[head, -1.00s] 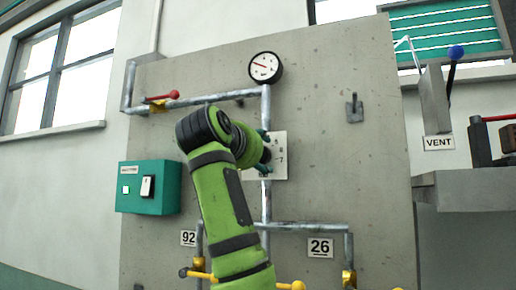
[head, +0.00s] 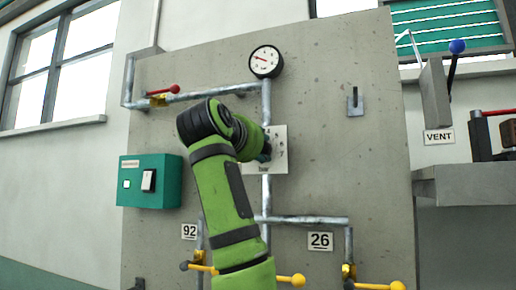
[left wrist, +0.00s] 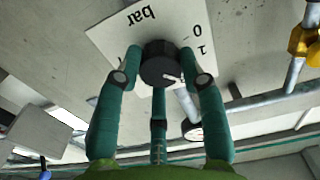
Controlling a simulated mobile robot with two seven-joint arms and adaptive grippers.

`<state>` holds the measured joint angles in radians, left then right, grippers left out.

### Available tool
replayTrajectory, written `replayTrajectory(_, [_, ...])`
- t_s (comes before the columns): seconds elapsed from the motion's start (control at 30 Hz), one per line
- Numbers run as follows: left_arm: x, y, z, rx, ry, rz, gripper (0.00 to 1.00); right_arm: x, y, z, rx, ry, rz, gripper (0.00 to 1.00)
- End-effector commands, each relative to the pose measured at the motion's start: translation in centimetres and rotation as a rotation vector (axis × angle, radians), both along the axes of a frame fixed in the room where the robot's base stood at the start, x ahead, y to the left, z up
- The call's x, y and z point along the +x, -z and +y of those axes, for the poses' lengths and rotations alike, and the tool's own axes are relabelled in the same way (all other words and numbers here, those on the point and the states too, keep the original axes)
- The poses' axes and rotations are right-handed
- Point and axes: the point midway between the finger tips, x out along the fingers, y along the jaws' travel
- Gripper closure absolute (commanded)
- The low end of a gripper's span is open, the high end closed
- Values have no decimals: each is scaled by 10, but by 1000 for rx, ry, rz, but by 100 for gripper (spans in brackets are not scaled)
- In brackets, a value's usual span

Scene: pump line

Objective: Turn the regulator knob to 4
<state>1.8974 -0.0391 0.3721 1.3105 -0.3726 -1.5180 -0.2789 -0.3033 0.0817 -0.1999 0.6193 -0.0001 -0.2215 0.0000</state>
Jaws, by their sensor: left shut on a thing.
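The regulator knob (left wrist: 160,62) is black and round with a white pointer line, seen in the left wrist view in front of a white dial plate (left wrist: 122,36). The plate shows "bar", 0 and 1; its other numbers are hidden. The pointer line slants toward the lower right of that view. My left gripper (left wrist: 160,70) is shut on the knob, with green fingers on both sides and a third below. In the head view my left gripper (head: 263,152) is at the plate (head: 279,140), and my arm hides the knob. My right gripper is not in view.
A round gauge (head: 266,61) sits above the plate on the pipe, its needle toward the upper left. A red-handled valve (head: 162,94), a green switch box (head: 150,181) and yellow-handled valves (head: 290,280) surround my arm. A hook (head: 354,102) stands out on the right.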

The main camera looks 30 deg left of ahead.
Motion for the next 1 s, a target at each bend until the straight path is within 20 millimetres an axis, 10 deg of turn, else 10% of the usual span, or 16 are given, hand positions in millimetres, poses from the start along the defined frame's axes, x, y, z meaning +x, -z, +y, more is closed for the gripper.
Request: replayTrajectory(1.0, [2, 7, 3, 516, -2, 144, 93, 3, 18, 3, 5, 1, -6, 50])
